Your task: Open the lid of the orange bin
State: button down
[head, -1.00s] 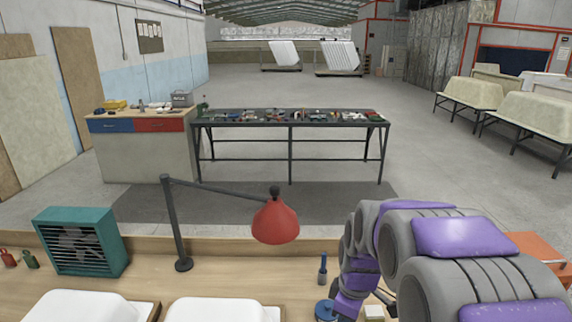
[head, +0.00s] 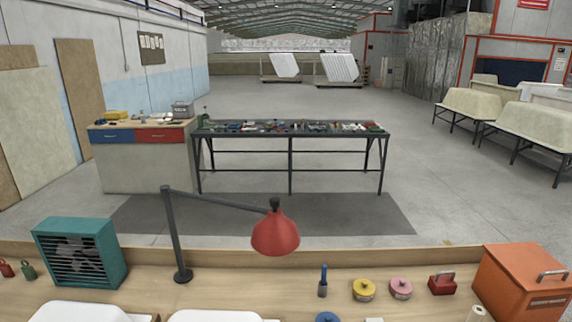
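The orange bin (head: 524,287) stands at the right end of the near workbench in the head view. It is a box with a sloped front, a metal handle (head: 552,276) and a dark label below the handle. Its lid looks closed. The bin's right side is cut off by the picture edge. My gripper and arm do not show in the head view now.
On the bench (head: 220,267), left of the bin, are a small red box with a handle (head: 442,284), a pink tin (head: 401,288) and a yellow tin (head: 364,290). A red lamp (head: 275,232) overhangs the bench. A teal fan (head: 80,252) stands left.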

aim_at(531, 266)
jog(key=k+l, duration=0.35)
jog(key=l, duration=0.2)
jog(key=k+l, duration=0.15)
jog(key=l, duration=0.2)
jog(key=k+l, duration=0.1)
jog(key=l, duration=0.25)
jog(key=k+l, duration=0.15)
jog(key=l, duration=0.2)
jog(key=k+l, duration=0.15)
jog(key=l, duration=0.2)
